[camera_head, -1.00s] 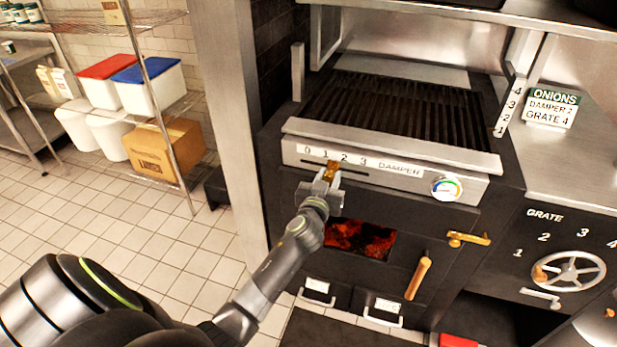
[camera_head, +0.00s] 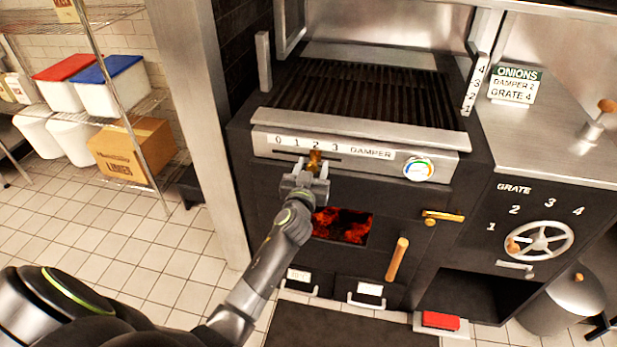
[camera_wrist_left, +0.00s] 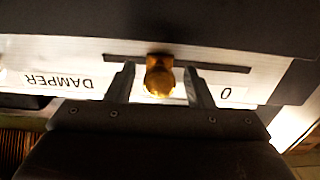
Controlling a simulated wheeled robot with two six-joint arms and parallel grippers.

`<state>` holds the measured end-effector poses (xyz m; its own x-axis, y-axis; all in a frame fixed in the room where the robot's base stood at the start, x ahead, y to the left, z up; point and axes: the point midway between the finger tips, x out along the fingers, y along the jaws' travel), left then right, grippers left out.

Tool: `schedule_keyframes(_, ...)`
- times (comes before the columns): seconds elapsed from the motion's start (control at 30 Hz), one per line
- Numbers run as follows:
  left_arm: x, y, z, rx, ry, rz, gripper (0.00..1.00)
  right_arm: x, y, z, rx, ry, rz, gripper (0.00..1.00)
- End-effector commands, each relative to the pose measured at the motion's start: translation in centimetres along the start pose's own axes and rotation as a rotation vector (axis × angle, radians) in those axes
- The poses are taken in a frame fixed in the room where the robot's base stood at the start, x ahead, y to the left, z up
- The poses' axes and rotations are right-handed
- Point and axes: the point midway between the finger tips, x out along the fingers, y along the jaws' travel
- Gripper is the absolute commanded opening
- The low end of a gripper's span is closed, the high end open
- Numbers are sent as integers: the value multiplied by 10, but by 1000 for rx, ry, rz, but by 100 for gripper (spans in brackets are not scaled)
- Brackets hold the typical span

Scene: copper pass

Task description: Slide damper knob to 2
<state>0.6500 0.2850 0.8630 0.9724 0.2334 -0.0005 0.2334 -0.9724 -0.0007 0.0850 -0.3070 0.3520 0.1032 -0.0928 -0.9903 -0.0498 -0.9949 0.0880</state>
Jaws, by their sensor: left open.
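The brass damper knob (camera_head: 315,158) sits in the slot of the damper panel (camera_head: 385,168) below the grill. In the head view it stands under the 2 of the scale 0 to 3. My left gripper (camera_head: 307,173) is open, with its fingers on either side of the knob. The left wrist view, upside down, shows the knob (camera_wrist_left: 160,76) between the two fingers (camera_wrist_left: 159,80), with a small gap on each side. The digits beside the knob are hidden there. My right gripper is not in view.
A sign (camera_head: 513,86) reads onions, damper 2, grate 4. A round gauge (camera_head: 418,169) is right of the damper label. The firebox opening (camera_head: 342,224) glows below, near my left forearm. A grate wheel (camera_head: 541,240) is at right.

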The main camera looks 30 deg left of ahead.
Motion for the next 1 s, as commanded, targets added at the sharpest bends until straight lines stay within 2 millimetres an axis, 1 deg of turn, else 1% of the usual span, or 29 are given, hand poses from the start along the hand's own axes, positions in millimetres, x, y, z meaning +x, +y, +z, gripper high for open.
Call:
schedule_keyframes(0.17, -17, 0, 1, -3, -3, 0, 48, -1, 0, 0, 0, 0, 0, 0)
schedule_keyframes(0.27, -36, 0, 1, -5, -3, -1, 48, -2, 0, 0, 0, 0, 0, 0)
schedule_keyframes(0.6, -107, 0, 1, -5, -4, -1, 48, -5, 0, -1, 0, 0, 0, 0)
schedule_keyframes(0.8, -144, 0, 0, -5, -5, -2, 48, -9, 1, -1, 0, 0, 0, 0)
schedule_keyframes(0.9, -157, 0, 0, -3, -4, -1, 48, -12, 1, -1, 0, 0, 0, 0)
schedule_keyframes(1.0, -166, 0, 0, -3, -3, 0, 48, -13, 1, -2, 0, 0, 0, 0)
